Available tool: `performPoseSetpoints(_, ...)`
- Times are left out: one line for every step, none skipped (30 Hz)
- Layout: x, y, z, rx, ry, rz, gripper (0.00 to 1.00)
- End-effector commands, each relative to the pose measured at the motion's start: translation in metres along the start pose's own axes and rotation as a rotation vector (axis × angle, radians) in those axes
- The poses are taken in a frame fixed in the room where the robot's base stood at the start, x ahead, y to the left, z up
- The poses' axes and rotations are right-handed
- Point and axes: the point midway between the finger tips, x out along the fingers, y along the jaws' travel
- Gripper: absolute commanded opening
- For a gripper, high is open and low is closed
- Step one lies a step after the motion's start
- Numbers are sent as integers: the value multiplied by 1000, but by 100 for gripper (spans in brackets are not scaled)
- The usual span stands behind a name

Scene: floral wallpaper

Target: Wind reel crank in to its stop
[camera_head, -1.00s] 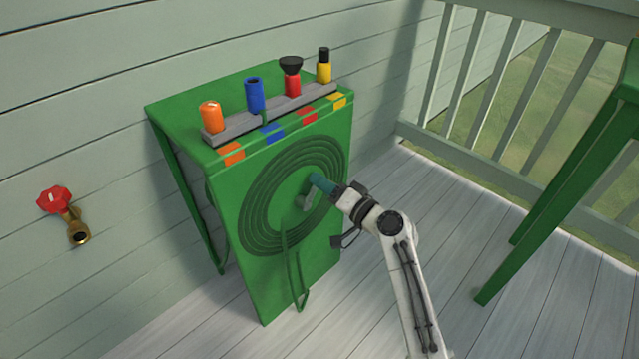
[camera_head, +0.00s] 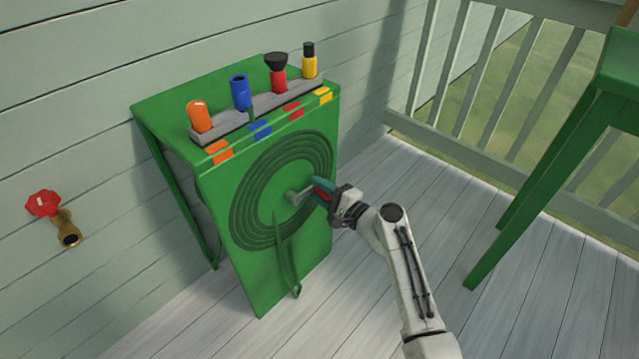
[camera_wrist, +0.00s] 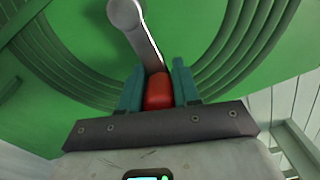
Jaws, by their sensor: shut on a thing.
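The reel is a coil of green hose (camera_head: 250,210) on the front of a green cabinet; its rings also fill the upper wrist view (camera_wrist: 50,50). The grey crank arm (camera_head: 299,195) runs from the hub toward the right in the head view. In the wrist view the crank arm (camera_wrist: 138,30) comes down from its round hub to a red knob (camera_wrist: 159,92). My gripper (camera_head: 321,190) is shut on the red knob, with a teal finger on each side of it in the wrist view. The knob is mostly hidden in the head view.
A loose length of green hose (camera_head: 287,265) hangs below the coil. Orange, blue, red-and-black and yellow nozzles stand in a grey rack (camera_head: 262,105) on top. A red-handled tap (camera_head: 45,204) is on the left wall. A green table leg (camera_head: 530,190) stands right.

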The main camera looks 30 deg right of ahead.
Motion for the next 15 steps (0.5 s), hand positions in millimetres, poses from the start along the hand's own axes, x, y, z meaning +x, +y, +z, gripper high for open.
performPoseSetpoints(3,2,5,49,-12,2,0)
performPoseSetpoints(3,4,4,78,-12,1,0)
performPoseSetpoints(3,6,4,116,-12,1,0)
performPoseSetpoints(3,8,4,143,-12,2,0)
performPoseSetpoints(3,9,3,171,-12,1,0)
performPoseSetpoints(3,11,3,208,-12,0,0)
performPoseSetpoints(3,13,3,235,-12,1,0)
performPoseSetpoints(3,15,3,260,-12,1,0)
performPoseSetpoints(3,16,3,296,-13,0,0)
performPoseSetpoints(3,18,3,320,-13,0,0)
performPoseSetpoints(3,20,3,344,-13,1,0)
performPoseSetpoints(3,21,4,373,-13,0,0)
performPoseSetpoints(4,23,4,396,-13,0,0)
performPoseSetpoints(4,24,4,417,-14,0,0)
performPoseSetpoints(4,26,4,443,-13,0,0)
